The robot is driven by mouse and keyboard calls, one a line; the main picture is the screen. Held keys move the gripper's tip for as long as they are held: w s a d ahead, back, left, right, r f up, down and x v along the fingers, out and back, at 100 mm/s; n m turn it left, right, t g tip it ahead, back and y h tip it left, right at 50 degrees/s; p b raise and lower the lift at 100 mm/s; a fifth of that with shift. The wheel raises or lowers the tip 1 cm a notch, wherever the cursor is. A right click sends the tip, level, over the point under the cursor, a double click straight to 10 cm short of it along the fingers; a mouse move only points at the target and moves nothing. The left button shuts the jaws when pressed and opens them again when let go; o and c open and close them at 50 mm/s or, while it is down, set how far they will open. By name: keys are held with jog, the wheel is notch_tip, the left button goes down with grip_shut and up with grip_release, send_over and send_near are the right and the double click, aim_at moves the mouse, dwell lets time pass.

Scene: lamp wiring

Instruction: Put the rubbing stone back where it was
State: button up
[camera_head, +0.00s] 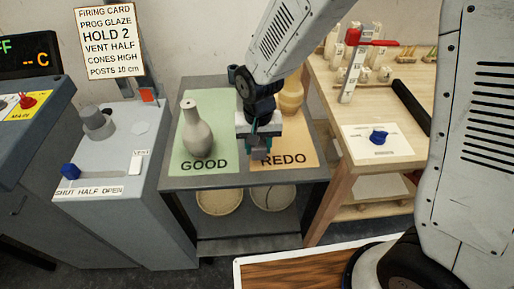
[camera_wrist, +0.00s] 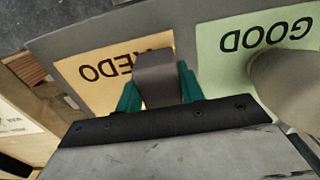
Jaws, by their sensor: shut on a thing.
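The rubbing stone, a dark grey block (camera_wrist: 155,75), is between the green fingers of my gripper (camera_wrist: 158,92) in the wrist view. My gripper (camera_head: 259,146) is shut on it and hangs over the dark table at the inner edge of the orange REDO mat (camera_head: 300,155), next to the green GOOD mat (camera_head: 182,155). In the head view my gripper hides most of the stone. Whether the stone touches the table I cannot tell.
A pale vase (camera_head: 197,132) stands on the GOOD mat, left of my gripper. A yellowish vase (camera_head: 291,97) stands on the REDO mat behind my arm. A wooden bench (camera_head: 325,112) is at right, a grey cabinet (camera_head: 125,200) at left. The front of the table is clear.

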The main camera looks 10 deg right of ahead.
aim_at(257, 154)
jog(key=shift+f, duration=1.8)
jog(key=shift+f, duration=0.15)
jog(key=o, duration=1)
jog(key=shift+a, duration=0.1)
jog(key=shift+o, duration=0.2)
notch_tip(257, 154, up, 12)
jog(key=shift+r, duration=0.3)
jog(key=s+d+r, duration=0.7)
jog(key=s+d, duration=0.2)
jog(key=d, duration=0.1)
jog(key=s+d+r+t, duration=0.1)
jog(key=s+d+r, duration=0.6)
jog(key=s+d, duration=0.3)
jog(key=shift+s+d+r, duration=0.15)
jog(key=shift+d, duration=0.2)
